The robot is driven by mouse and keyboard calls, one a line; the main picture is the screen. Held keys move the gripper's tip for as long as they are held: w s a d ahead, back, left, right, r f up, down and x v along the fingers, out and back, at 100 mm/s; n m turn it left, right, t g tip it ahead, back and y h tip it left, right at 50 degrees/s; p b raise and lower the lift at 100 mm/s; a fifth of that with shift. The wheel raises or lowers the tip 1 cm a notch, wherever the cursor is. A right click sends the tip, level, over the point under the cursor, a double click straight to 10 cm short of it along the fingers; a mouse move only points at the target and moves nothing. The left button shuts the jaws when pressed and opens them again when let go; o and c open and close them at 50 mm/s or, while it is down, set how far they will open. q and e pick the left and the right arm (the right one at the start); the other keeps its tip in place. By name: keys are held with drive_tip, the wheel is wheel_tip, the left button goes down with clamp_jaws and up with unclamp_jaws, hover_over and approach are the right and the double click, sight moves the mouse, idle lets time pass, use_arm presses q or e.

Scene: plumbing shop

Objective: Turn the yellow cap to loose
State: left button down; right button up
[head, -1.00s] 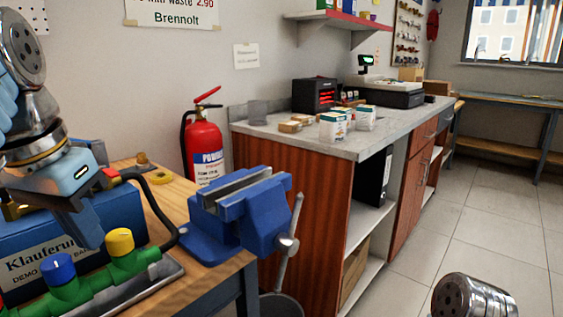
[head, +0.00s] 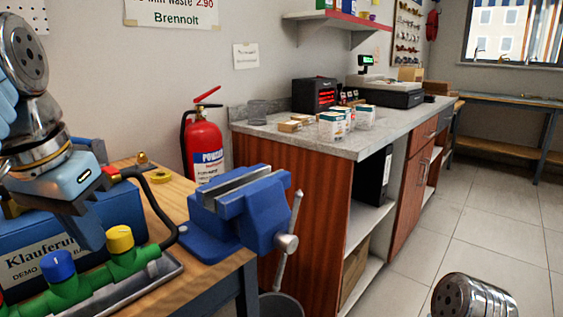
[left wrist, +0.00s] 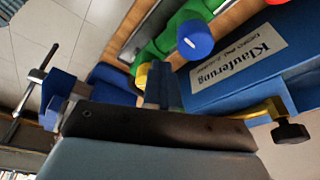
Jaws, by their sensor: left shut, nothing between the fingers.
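The yellow cap (head: 119,239) sits on top of the green pipe fitting (head: 128,262) at the lower left of the head view, right of a blue cap (head: 58,265) on the same pipe. My left gripper (head: 92,240) is shut and empty, fingers pointing down, up and left of the yellow cap in the picture. In the left wrist view the yellow cap (left wrist: 142,76) shows partly behind the shut fingers (left wrist: 160,80); I cannot tell whether they touch it. The blue cap (left wrist: 195,40) is clear there. My right gripper is out of view.
A blue box (head: 30,245) marked Klauferung stands behind the pipe on the wooden bench (head: 205,275). A blue vise (head: 240,205) is right of the pipe, with a black hose (head: 160,210) between. A red fire extinguisher (head: 203,145) stands behind.

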use_arm(q)
drive_tip(key=shift+s+d+f, duration=0.15)
drive_tip(key=shift+d+f, duration=0.05)
drive_tip(key=shift+f, duration=0.2)
drive_tip(key=shift+d+r+p, duration=0.1)
drive_tip(key=shift+d+p, duration=0.55)
drive_tip(key=shift+p, duration=0.15)
drive_tip(key=shift+d+r, duration=0.15)
drive_tip(key=shift+d, duration=0.15)
drive_tip(key=shift+w+v, duration=0.2)
drive_tip(key=shift+v, duration=1.25)
drive_tip(key=shift+w+v, duration=0.2)
drive_tip(key=shift+v, duration=1.25)
drive_tip(key=shift+d+r, duration=0.1)
drive_tip(key=shift+r, duration=0.05)
